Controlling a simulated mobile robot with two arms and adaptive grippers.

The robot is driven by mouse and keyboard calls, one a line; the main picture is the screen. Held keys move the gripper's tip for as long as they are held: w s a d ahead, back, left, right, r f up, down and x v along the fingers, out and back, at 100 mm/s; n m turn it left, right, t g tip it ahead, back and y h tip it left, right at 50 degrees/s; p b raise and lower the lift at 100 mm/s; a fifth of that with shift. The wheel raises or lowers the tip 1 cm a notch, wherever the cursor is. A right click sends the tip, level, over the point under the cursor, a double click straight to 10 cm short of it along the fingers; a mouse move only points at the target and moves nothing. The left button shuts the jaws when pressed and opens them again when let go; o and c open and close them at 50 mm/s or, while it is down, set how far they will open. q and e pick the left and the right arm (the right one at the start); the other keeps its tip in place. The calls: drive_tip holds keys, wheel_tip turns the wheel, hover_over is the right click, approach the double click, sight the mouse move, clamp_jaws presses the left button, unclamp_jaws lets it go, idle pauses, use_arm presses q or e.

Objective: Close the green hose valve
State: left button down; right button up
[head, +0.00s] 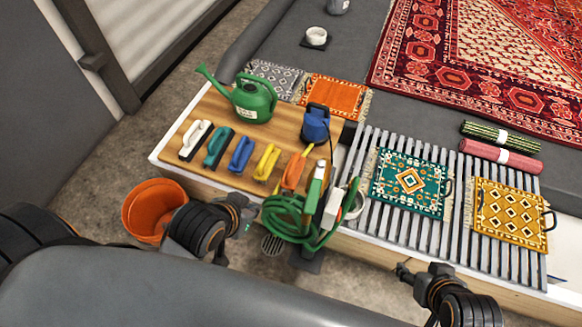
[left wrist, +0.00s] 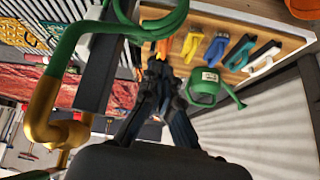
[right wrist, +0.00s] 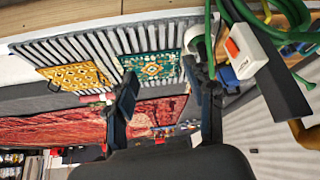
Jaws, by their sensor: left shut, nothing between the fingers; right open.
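A coiled green hose (head: 284,226) hangs at the front edge of the bench in the head view. A narrow green upright piece (head: 317,184) stands above it; I cannot tell whether this is the valve's handle. The left wrist view shows the green hose (left wrist: 172,22) close up and a brass pipe (left wrist: 44,108) at left. My left gripper (head: 246,207) is shut and empty, just left of the coil. Its fingertips (left wrist: 157,66) meet in the left wrist view. My right gripper (head: 403,270) is open and empty, low in front of the slatted rack, right of the hose.
A white switch box (head: 332,208) with an orange switch (right wrist: 232,48) sits beside the hose. Several brushes, a green watering can (head: 252,100) and a blue container (head: 316,124) stand on the wooden board. An orange bucket (head: 150,210) is on the floor. Small rugs lie on the slats (head: 460,215).

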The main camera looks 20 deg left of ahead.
use_arm(q)
drive_tip(key=w+d+r+m+t+h+p, duration=0.2)
drive_tip(key=w+r+t+p, duration=0.4)
drive_tip(key=w, duration=0.5)
use_arm(e)
drive_tip(key=s+d+f+g, duration=0.15)
drive_tip(key=s+f, duration=0.25)
drive_tip(key=f, duration=0.6)
drive_tip(key=s+f+g, duration=0.2)
drive_tip(key=s+f, duration=0.1)
drive_tip(key=f, duration=0.8)
use_arm(q)
drive_tip(key=m+g+h, duration=1.2)
drive_tip(key=m+h, duration=0.1)
drive_tip(key=h, duration=0.2)
approach(316, 186)
drive_tip(key=s+d, duration=0.1)
drive_tip(key=d, duration=0.5)
drive_tip(key=shift+s+f+p, duration=0.3)
drive_tip(key=shift+f+p, duration=0.1)
drive_tip(key=shift+f, duration=0.05)
use_arm(e)
drive_tip(key=s+d+f+g, duration=0.1)
drive_tip(key=s+d+f, duration=0.1)
drive_tip(key=s+f, duration=1)
drive_tip(key=s, duration=0.4)
drive_tip(key=shift+d+f+h, duration=0.3)
drive_tip(key=shift+d+h, duration=0.05)
drive_tip(key=shift+h, duration=0.05)
drive_tip(key=shift+s+r, duration=0.1)
